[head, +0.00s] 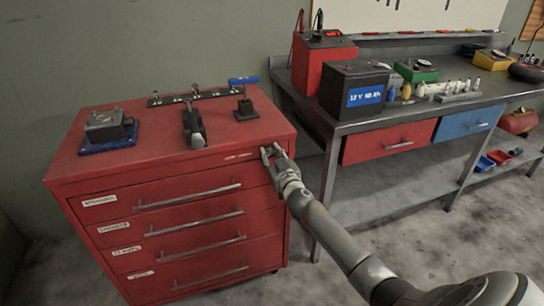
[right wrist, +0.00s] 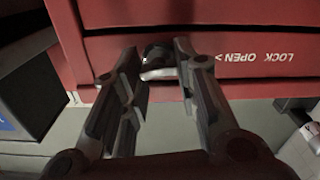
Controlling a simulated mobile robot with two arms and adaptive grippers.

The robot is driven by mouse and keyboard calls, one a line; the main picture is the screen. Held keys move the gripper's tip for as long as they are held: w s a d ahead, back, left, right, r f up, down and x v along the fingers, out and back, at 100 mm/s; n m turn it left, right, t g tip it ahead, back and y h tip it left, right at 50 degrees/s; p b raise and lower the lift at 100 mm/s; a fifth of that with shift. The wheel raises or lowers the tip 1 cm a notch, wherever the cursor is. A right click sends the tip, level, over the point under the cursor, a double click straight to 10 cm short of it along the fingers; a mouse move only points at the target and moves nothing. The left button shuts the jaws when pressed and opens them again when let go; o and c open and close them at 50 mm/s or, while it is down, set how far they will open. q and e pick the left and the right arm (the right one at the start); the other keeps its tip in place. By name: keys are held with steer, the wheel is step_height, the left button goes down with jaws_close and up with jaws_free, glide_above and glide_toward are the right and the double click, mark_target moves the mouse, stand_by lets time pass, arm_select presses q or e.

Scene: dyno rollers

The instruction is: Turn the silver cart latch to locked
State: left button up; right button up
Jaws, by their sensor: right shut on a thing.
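The silver cart latch (right wrist: 158,73) sits on the front of the red tool cart (head: 165,166), at the upper right corner by the top drawer. In the right wrist view it shows as a small silver lever on a dark round base, between my fingertips. The white LOCK OPEN lettering (right wrist: 256,57) beside it appears upside down there. My right gripper (head: 270,153) is at the latch, and its fingers (right wrist: 160,68) are shut on it. In the head view the gripper largely hides the latch, so its exact angle is hard to tell. My left gripper is not in view.
The cart top holds a grey device on a blue base (head: 107,128), a dark tool (head: 193,125) and a rail (head: 192,96). A grey workbench (head: 440,108) with a black battery (head: 352,88) stands close on the right. The floor in front is clear.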

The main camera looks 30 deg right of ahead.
steer(key=n, duration=0.4)
steer(key=shift+a+f+n, duration=0.1)
steer(key=shift+n, duration=0.2)
steer(key=n, duration=0.3)
steer(key=shift+n, duration=0.3)
steer(key=n, duration=0.4)
steer(key=shift+f, duration=0.1)
steer(key=shift+n, duration=1.8)
steer(key=shift+a+f, duration=0.1)
steer(key=o, duration=1)
steer(key=shift+s, duration=0.1)
steer(key=v, duration=1.1)
steer(key=shift+s, duration=0.4)
steer(key=shift+a, duration=0.15)
